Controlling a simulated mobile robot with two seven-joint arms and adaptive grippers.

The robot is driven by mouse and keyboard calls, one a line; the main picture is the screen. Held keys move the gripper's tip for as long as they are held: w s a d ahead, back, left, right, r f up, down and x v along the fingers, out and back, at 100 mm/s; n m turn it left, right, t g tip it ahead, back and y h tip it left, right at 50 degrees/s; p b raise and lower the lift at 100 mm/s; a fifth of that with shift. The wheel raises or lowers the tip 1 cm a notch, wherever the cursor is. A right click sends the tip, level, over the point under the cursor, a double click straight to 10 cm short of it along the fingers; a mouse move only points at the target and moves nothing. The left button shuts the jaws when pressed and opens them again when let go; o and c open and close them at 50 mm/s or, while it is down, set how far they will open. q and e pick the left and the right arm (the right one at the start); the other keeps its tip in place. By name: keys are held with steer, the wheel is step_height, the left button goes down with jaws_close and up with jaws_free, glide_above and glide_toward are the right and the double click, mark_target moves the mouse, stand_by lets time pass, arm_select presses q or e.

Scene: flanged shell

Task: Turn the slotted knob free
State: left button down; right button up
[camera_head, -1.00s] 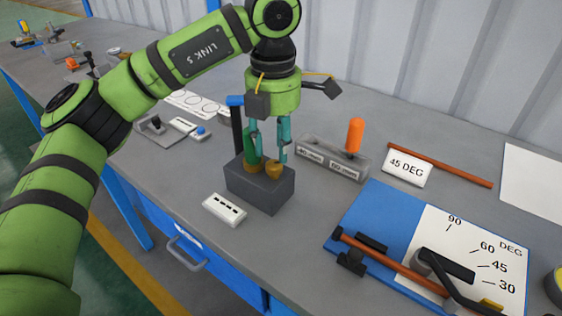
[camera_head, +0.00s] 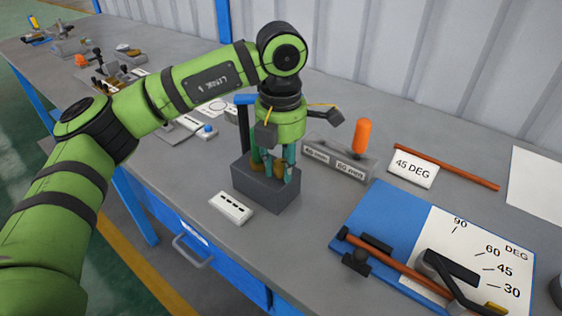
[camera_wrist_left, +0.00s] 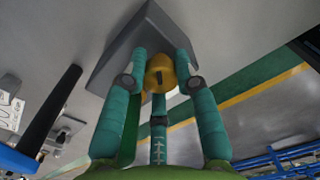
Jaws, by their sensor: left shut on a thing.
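The brass-coloured knob (camera_wrist_left: 160,72) sits at the grey block (camera_head: 265,190) on the bench. In the left wrist view a small dark mark shows on its face, perhaps the slot. My left gripper (camera_head: 276,170) points down over the block, its teal fingers shut around the knob. The left wrist view shows fingers (camera_wrist_left: 160,84) on both sides of it and one in front. In the head view the fingers hide most of the knob. A green part (camera_wrist_left: 130,130) stands beside the fingers, partly hidden. My right gripper is not in view.
A dark post with a blue top (camera_head: 245,100) stands close behind the block. A white slotted label (camera_head: 231,207) lies in front.

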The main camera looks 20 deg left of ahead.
arm_select(q)
steer(key=shift+n, duration=0.4)
steer(key=shift+n+b, duration=0.45)
steer(key=shift+n, duration=0.15)
steer(key=n+b, duration=0.1)
steer(key=n, duration=0.2)
steer(key=shift+n, duration=1.2)
steer(key=shift+b, duration=0.3)
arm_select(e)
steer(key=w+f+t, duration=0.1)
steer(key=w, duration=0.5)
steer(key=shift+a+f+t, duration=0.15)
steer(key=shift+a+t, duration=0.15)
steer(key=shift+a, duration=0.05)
arm_select(q)
steer(key=shift+r+n, duration=0.1)
steer(key=shift+n, duration=0.3)
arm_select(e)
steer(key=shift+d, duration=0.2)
